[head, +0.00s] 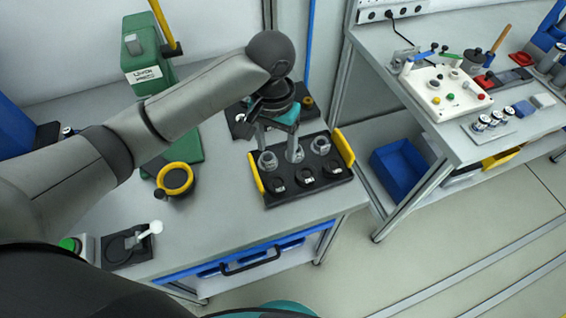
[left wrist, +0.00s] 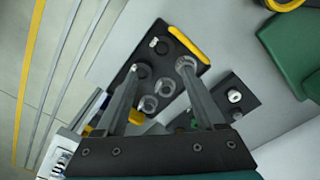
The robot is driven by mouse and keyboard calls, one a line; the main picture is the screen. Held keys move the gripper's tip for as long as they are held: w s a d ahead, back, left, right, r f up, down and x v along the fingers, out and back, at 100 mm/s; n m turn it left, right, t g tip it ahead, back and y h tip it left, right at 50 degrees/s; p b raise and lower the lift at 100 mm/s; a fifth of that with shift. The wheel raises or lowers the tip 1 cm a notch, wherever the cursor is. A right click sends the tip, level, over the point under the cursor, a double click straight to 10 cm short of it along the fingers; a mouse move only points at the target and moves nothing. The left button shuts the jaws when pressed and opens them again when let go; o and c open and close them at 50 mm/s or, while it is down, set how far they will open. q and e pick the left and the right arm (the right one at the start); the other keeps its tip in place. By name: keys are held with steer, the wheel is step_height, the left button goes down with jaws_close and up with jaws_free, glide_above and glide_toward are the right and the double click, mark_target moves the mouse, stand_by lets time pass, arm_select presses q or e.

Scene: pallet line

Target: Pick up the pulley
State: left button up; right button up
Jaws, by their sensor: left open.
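A black tray (head: 296,197) with yellow handles stands on the grey bench and also shows in the left wrist view (left wrist: 178,52). Its back row holds silver round parts, at the left (head: 267,161), the middle (head: 297,155) and the right (head: 321,145). Its front row has dark slots with small parts. I cannot tell for sure which silver part is the pulley. My left gripper (head: 279,150) is open over the tray, pointing down. In the left wrist view its fingers (left wrist: 163,67) stand apart, their tips overlapping the tray. My right gripper is not in view.
A green machine (head: 145,60) and a yellow ring (head: 175,179) stand left of the tray. A second dark tray (head: 240,124) lies behind. To the right, another bench carries a white button box (head: 447,90); a blue bin (head: 399,167) sits below. The front bench surface is mostly clear.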

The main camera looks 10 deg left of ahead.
arm_select(q)
steer(key=b, duration=0.2)
glide_above(277, 183)
step_height(277, 183, down, 9)
steer(key=shift+s+r, duration=0.1)
steer(key=shift+r, duration=0.05)
steer(key=shift+f, duration=0.45)
step_height(277, 183, down, 5)
steer(key=shift+b, duration=0.55)
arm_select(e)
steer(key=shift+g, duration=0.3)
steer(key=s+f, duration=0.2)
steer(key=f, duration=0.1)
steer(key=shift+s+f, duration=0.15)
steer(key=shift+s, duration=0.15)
arm_select(q)
steer(key=shift+c, duration=0.2)
steer(key=c, duration=1.1)
